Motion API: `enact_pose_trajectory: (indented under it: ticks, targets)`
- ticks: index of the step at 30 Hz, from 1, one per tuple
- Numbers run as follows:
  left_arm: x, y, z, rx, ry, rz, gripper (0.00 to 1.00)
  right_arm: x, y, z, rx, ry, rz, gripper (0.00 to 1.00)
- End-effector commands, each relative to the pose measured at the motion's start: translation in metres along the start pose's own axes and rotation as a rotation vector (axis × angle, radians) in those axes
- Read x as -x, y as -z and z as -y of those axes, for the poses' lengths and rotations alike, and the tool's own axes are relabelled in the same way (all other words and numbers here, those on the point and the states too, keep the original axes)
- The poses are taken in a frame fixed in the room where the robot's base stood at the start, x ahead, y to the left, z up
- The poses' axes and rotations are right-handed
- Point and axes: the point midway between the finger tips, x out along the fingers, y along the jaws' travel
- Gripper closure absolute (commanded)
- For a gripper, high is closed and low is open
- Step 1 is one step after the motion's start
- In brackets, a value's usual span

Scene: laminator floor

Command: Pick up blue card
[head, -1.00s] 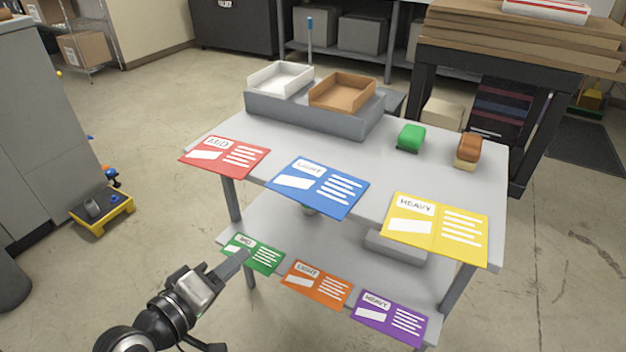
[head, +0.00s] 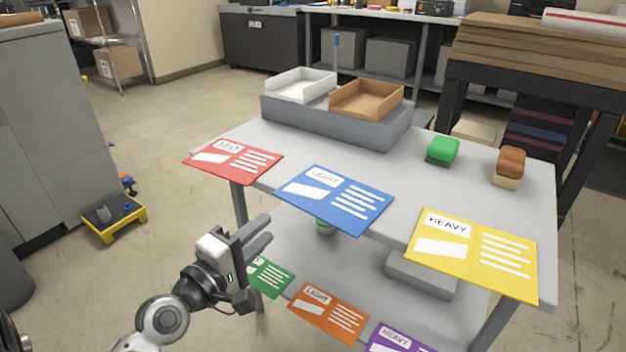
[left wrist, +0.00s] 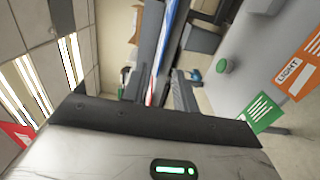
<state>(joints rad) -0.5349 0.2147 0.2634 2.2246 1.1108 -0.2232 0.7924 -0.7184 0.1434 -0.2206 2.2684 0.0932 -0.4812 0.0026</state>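The blue card (head: 336,197), marked LIGHT, lies flat on the table top and sticks out over its front edge, between the red card (head: 232,160) and the yellow card (head: 472,254). My left gripper (head: 262,233) is open and empty, below and to the left of the blue card in the head view, in front of the table. In the left wrist view the blue card (left wrist: 166,40) shows nearly edge-on, beyond and between the open fingers (left wrist: 158,92). The fingers appear apart from it. My right gripper is not in view.
Green (head: 269,277), orange (head: 328,313) and purple (head: 400,340) cards lie on the lower shelf. A white tray (head: 300,87) and a brown tray (head: 367,101) stand at the back. Green (head: 443,150) and brown (head: 510,166) blocks sit at the right.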

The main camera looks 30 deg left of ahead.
Motion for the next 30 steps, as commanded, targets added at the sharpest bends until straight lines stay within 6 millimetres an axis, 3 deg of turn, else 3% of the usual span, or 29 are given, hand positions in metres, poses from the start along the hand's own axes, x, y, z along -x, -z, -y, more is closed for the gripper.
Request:
enact_pose_trajectory:
  ticks: [3,13,21,30]
  targets:
    - [-0.023,0.0,-0.002,0.002,-0.003,-0.001,0.71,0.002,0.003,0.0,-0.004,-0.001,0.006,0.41]
    - [-0.051,0.001,0.002,0.0,-0.001,0.0,0.71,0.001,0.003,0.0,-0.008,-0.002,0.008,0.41]
    - [-0.089,0.005,0.006,0.0,0.0,-0.001,0.71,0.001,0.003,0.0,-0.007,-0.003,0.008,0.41]
    - [-0.094,0.005,0.007,-0.001,0.002,-0.001,0.71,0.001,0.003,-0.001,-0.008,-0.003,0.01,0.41]
